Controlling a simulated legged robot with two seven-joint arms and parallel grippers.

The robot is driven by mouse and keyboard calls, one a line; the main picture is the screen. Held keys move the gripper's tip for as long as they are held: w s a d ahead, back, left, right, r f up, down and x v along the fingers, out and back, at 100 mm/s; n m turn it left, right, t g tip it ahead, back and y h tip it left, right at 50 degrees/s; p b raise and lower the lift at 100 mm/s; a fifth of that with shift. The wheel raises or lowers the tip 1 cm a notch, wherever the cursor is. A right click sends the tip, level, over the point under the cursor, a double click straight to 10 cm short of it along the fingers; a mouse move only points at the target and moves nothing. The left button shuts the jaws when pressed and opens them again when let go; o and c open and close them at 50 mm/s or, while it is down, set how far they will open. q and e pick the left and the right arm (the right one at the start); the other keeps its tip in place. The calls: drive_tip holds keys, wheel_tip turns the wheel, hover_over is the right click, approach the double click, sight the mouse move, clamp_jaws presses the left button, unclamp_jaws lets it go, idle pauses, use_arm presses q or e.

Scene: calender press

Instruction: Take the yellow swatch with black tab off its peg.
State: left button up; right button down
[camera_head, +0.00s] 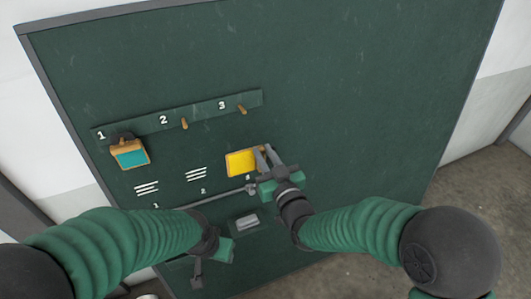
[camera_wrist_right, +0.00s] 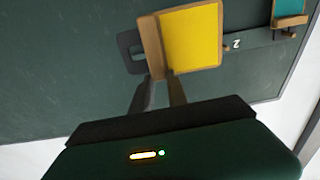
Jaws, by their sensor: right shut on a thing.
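The yellow swatch (camera_head: 241,163) has a wooden edge, and it also shows in the right wrist view (camera_wrist_right: 192,38). Its black tab (camera_wrist_right: 128,52) sticks out past the wooden edge in that view. My right gripper (camera_head: 264,152) is shut on the swatch at its wooden edge; its fingers also show in the right wrist view (camera_wrist_right: 159,80). In the head view the swatch is below peg 3 (camera_head: 242,109), which is bare and apart from it. My left gripper (camera_head: 205,268) is low in the head view, away from the swatch; its finger gap is unclear.
A rail (camera_head: 205,108) on the dark green board carries pegs numbered 1 to 3. A teal swatch (camera_head: 130,154) with a dark tab hangs at 1; peg 2 (camera_head: 184,124) is bare. A grey bar (camera_head: 220,196) and a small grey block (camera_head: 246,222) lie below.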

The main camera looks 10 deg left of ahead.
drive_tip(key=shift+s+d+r, duration=0.1)
drive_tip(key=shift+s, duration=0.2)
use_arm(q)
drive_tip(key=shift+s+d, duration=0.1)
drive_tip(key=shift+d, duration=0.05)
use_arm(e)
drive_tip(key=v, duration=0.3)
drive_tip(key=shift+s+d+r, duration=0.1)
drive_tip(key=shift+d+r, duration=0.2)
drive_tip(key=shift+d, duration=0.1)
use_arm(q)
drive_tip(key=shift+d+f+b, duration=0.15)
drive_tip(key=shift+f+b, duration=0.15)
drive_tip(key=shift+b, duration=0.1)
use_arm(e)
drive_tip(key=v, duration=0.6)
